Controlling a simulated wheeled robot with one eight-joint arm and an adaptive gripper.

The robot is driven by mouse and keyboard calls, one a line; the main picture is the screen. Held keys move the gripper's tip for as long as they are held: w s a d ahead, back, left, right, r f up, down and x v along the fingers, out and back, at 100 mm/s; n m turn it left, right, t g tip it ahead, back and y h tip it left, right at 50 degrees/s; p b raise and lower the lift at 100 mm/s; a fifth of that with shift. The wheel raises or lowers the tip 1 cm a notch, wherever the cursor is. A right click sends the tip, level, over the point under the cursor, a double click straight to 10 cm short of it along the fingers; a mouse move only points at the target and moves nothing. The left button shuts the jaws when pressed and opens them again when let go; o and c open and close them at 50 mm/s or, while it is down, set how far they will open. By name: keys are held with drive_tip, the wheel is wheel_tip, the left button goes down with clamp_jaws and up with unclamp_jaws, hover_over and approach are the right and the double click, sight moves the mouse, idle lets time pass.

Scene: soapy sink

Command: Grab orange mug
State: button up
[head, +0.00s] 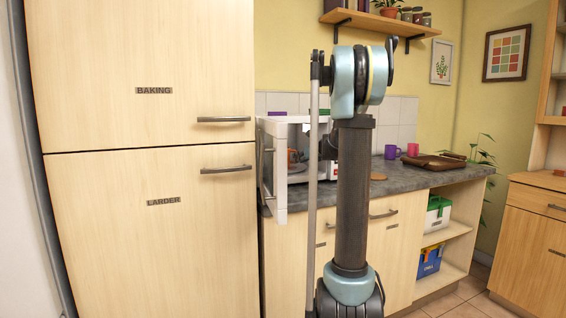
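A small orange thing (292,156), possibly the orange mug, shows behind the white frame of an open-fronted unit on the counter. It is small and partly hidden, so its full shape and handle cannot be made out. My arm stands upright in the middle of the view, in front of the counter, and hides part of what is behind it. I cannot make out my gripper or its fingertips.
The white unit (280,203) stands at the counter's left end beside tall wooden cupboards (150,220). A purple mug (391,152), a pink mug (413,150) and a brown tray (432,162) are on the grey counter (400,183). A shelf (385,22) hangs above.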

drive_tip(key=shift+w+a+f, duration=0.2)
drive_tip(key=shift+w, duration=0.25)
clamp_jaws()
drive_tip(key=shift+r, duration=0.15)
